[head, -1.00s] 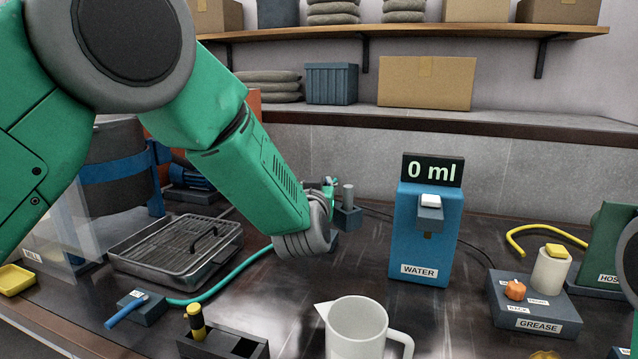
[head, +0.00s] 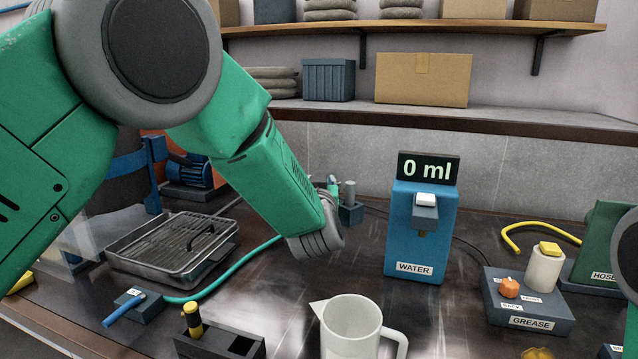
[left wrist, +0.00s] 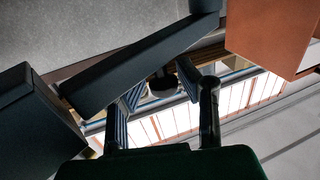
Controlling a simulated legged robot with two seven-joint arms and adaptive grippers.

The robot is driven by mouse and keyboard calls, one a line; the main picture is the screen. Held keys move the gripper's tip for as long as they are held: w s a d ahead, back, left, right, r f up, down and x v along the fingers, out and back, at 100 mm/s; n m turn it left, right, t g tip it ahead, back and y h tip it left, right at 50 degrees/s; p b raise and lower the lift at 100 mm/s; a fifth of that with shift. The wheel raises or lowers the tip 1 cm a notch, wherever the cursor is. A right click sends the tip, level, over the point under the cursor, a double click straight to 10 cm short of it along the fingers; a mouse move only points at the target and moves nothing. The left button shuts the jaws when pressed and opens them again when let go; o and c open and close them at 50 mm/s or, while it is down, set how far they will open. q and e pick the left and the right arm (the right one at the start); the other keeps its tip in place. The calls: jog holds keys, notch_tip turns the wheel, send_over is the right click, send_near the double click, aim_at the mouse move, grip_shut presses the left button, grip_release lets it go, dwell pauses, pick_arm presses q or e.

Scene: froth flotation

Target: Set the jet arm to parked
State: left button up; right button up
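My left gripper shows in the left wrist view (left wrist: 158,88), with its two fingers spread apart and a dark round knob beyond them. A dark bar crosses behind the fingers there. In the head view my left wrist hides this gripper. Just behind the wrist, a grey post on a small dark block (head: 350,205) stands beside a small teal part (head: 333,186). A teal hose (head: 235,270) runs from a block with a blue lever (head: 125,308) and passes behind my wrist. I cannot tell which of these parts is the jet arm. My right gripper is out of view.
A blue water dispenser (head: 422,240) reading 0 ml stands right of my wrist. A white jug (head: 350,330) is at the front. A metal tray with a rack (head: 170,250) lies left. A grease block (head: 528,310) is at the right. The bench between jug and dispenser is clear.

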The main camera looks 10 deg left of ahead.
pick_arm(q)
jog(key=shift+d+r, duration=0.1)
jog(key=shift+r, duration=0.05)
jog(key=s+d, duration=0.1)
jog(key=s, duration=0.6)
jog(key=shift+s+d, duration=0.15)
jog(key=shift+d, duration=0.1)
